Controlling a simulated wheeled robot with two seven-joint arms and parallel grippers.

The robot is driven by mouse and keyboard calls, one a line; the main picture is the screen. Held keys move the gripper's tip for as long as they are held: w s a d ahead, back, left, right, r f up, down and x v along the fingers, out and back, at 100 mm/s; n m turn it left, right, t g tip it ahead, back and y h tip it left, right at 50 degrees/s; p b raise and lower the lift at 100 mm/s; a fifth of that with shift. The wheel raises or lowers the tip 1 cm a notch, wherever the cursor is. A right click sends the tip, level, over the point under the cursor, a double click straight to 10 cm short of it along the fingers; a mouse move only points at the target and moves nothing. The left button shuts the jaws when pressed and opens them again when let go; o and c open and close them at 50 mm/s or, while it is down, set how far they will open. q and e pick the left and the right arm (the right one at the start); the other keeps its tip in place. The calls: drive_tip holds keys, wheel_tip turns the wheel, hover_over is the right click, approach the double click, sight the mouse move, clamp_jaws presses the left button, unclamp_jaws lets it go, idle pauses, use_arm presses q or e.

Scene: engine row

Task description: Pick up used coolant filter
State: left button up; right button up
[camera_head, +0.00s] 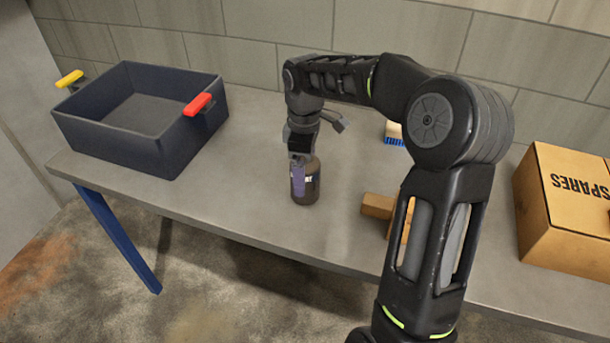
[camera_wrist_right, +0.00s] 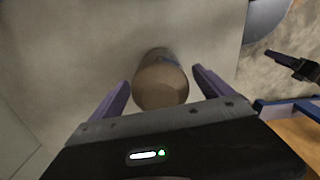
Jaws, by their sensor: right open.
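The used coolant filter (camera_head: 312,183) is a dark brown cylinder with partly hidden white lettering. It stands upright on the grey table in the head view. My right gripper (camera_head: 300,175) comes down over it from above and behind, with a purple finger in front of its left part. In the right wrist view the filter's round brownish top (camera_wrist_right: 161,86) shows between and just beyond the two purple fingers of the right gripper (camera_wrist_right: 160,90). The fingers are spread, with a gap on each side of the filter.
An open dark bin (camera_head: 80,137) with a red and a yellow handle stands empty at the table's left. Wooden blocks (camera_head: 377,205) and a blue-and-white brush-like item (camera_head: 394,133) lie to the right, partly behind my arm. A cardboard SPARES box (camera_head: 560,205) stands far right.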

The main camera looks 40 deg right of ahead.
drive_tip(key=shift+f, duration=1.3)
clamp_jaws()
idle(0.4)
